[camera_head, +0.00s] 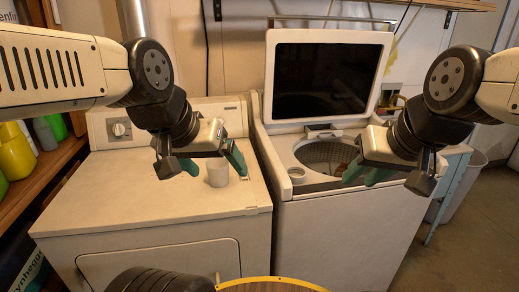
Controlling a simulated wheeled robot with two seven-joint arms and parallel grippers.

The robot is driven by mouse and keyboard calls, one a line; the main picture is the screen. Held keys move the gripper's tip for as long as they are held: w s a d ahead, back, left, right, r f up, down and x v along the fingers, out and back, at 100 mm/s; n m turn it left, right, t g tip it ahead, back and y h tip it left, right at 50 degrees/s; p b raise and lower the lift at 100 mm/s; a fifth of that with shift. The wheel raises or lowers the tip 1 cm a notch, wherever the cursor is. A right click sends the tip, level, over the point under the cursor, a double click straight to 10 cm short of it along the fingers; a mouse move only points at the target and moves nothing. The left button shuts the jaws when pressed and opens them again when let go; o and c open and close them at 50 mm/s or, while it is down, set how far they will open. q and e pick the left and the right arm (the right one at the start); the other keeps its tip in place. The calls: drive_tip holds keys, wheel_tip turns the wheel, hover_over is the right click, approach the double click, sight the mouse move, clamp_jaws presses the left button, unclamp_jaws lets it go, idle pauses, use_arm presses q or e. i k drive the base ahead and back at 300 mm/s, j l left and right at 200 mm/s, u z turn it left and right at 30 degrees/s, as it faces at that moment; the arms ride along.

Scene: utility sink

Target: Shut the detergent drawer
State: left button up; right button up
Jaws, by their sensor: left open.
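The white top-load washer (345,235) stands at the center right with its dark-glass lid (325,75) raised. A small pale box-like part (323,131) sits at the back of the tub opening, under the lid. It may be the detergent drawer, but it is too small to tell how far out it is. My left gripper (213,164) is open, above the dryer top and left of the washer. My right gripper (365,174) is over the right side of the washer's tub opening and hides part of it. Its teal fingertips look close together, and I see nothing held in it.
A white dryer (150,190) stands left of the washer with a pale cup (217,172) on top, just behind my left fingers. A small round white cup-like piece (297,174) sits at the tub's front left. A yellow-rimmed round object (270,281) is in front. Shelves with bottles stand left.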

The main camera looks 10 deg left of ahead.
sight(333, 133)
drive_tip(key=i+l+z, duration=0.1)
drive_tip(key=i+l, duration=0.6)
drive_tip(key=i, duration=0.25)
drive_tip(key=l+z, duration=0.05)
